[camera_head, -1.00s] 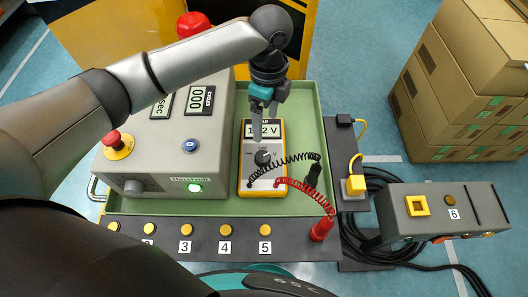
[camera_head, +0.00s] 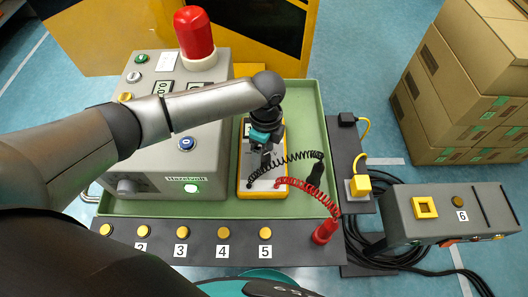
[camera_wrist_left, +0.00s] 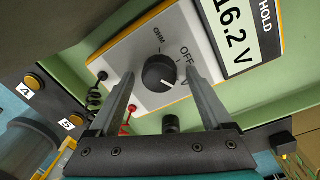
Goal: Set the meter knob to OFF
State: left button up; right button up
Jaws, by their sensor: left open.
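The yellow-edged meter (camera_head: 243,176) sits in the green tray, partly hidden by my left arm in the head view. Its dark round knob (camera_wrist_left: 160,72) shows in the left wrist view. The knob's white mark points toward the lower right, near the V label and away from the OFF label (camera_wrist_left: 187,54). The meter display (camera_wrist_left: 236,24) reads 16.2 V. My left gripper (camera_head: 265,160) is over the meter's knob area. In the left wrist view its open fingers (camera_wrist_left: 161,78) lie on either side of the knob, with a visible gap; contact cannot be told.
Coiled black (camera_head: 293,157) and red (camera_head: 308,187) leads run close to the right of the gripper. The grey Hazelvolt box (camera_head: 160,165) with a red lamp (camera_head: 195,37) stands to the left. The green tray (camera_head: 309,110) has free room right of the meter.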

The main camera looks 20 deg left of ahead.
pick_arm(q)
grip_shut()
jog(key=shift+r+n+p, duration=0.15)
jog(key=shift+n+p, duration=0.25)
jog(key=shift+p, duration=0.35)
jog(key=n+p, duration=0.4)
jog(key=p, duration=0.1)
jog(key=shift+r+n+p, duration=0.1)
jog(key=shift+n+p, duration=0.25)
jog(key=shift+n, duration=0.05)
jog(key=n+p, duration=0.2)
jog(key=n, duration=0.1)
jog(key=shift+h+p, duration=0.3)
jog(key=shift+w+f+n+p, duration=0.15)
jog(key=shift+n+p, duration=0.6)
jog(key=shift+n, duration=0.75)
jog(key=shift+a+f, duration=0.1)
grip_release()
